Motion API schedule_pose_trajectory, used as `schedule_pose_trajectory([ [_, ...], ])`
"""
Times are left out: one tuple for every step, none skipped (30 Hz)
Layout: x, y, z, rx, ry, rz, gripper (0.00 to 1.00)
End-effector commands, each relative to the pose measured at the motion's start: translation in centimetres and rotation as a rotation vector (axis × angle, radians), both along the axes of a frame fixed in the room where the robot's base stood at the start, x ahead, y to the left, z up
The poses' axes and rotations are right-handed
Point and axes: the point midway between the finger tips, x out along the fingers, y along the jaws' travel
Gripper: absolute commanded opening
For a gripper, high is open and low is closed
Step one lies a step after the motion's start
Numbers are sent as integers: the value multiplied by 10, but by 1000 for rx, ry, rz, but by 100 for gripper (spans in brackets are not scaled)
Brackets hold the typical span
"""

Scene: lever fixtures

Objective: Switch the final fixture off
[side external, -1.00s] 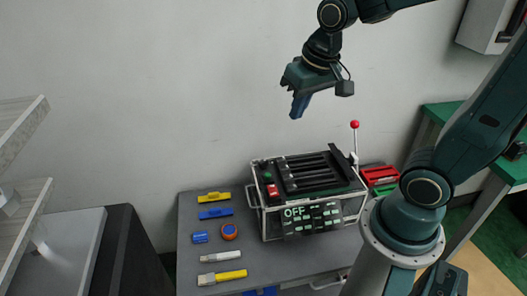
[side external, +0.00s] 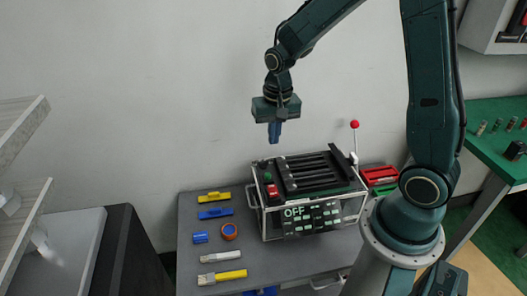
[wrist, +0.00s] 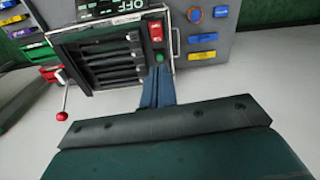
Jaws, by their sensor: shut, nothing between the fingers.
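The fixture is a black box in a metal frame (side external: 258,213), with several dark slotted bars on its top. Its front display (side external: 298,213) reads OFF in green. A red rocker switch (side external: 272,190) and a green button (side external: 267,177) sit at its left side; the wrist view shows the switch (wrist: 155,32) and button (wrist: 159,57) too. A lever with a red knob (side external: 354,124) stands upright at the right side; it also shows in the wrist view (wrist: 62,116). My gripper (side external: 274,138) is shut and empty, pointing down above the fixture's back left.
The grey table (side external: 190,262) carries yellow and blue pieces, an orange-blue roll (side external: 229,231) and brushes (side external: 222,277) left of the fixture. Red and green boxes (side external: 380,177) lie to its right. A wall stands behind; a green bench (side external: 490,140) is at right.

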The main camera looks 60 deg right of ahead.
Motion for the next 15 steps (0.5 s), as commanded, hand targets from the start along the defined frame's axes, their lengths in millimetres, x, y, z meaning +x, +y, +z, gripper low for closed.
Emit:
schedule_pose_trajectory([
  [2,-2,-8,3,14,-18,0],
  [3,-3,-12,4,20,-26,0],
  [5,-4,-17,6,25,-37,0],
  [6,-5,-20,6,30,-45,0],
  [6,-6,-24,8,35,-53,0],
  [7,-7,-27,8,39,-61,0],
  [8,-7,-30,8,42,-66,0],
  [8,-8,-32,9,46,-71,0],
  [9,-8,-34,10,48,-77,0],
  [9,-8,-35,11,50,-80,0],
  [9,-9,-37,11,51,-83,0],
  [10,-9,-38,11,53,-86,0],
  [10,-9,-38,11,54,-88,0],
  [10,-9,-39,11,54,-89,0],
  [10,-9,-39,11,54,-90,0],
])
